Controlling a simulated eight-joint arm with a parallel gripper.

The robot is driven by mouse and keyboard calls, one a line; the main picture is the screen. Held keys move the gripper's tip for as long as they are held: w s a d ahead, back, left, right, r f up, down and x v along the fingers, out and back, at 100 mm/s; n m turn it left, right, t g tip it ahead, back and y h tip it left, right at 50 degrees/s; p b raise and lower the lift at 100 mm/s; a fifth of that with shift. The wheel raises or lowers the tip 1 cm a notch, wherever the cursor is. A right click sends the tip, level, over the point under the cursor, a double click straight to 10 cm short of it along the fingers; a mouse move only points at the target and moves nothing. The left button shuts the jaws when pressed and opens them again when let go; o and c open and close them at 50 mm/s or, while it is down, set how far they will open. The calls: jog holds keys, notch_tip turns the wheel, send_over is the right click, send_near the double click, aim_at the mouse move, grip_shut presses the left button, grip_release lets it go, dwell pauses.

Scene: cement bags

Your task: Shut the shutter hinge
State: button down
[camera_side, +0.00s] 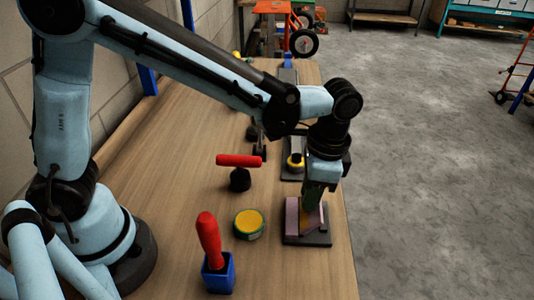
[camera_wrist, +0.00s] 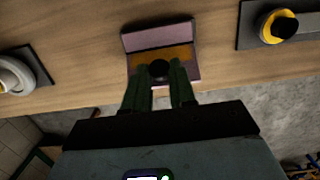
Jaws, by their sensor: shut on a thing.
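The shutter hinge (camera_side: 291,216) is a mauve piece with an ochre-yellow part, on a dark base plate (camera_side: 305,240) near the table's right edge in the side view. In the wrist view the shutter hinge (camera_wrist: 157,34) shows a mauve panel standing across the top, an ochre strip below it and mauve edges at the sides. My gripper (camera_side: 312,208) points down at it. In the wrist view my gripper (camera_wrist: 159,72) has its two green fingers either side of a dark round knob (camera_wrist: 159,69) on the hinge, shut on it. The fingers hide the hinge's near part.
A yellow-topped round tin (camera_side: 249,223), a red-handled tool in a blue holder (camera_side: 219,273) and a red T-handle (camera_side: 238,161) stand left of the hinge. A yellow and black fixture (camera_side: 295,162) lies behind my wrist. The table's right edge is close.

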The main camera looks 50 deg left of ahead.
jog(key=shift+s+a+t+h, duration=0.65)
jog(key=shift+t+h, duration=0.35)
jog(key=c, duration=0.9)
grip_release()
jog(key=shift+c, duration=0.2)
jog(key=shift+r, duration=0.15)
notch_tip(320, 180, up, 12)
jog(key=s+a, duration=0.1)
jog(key=shift+s+a, duration=0.1)
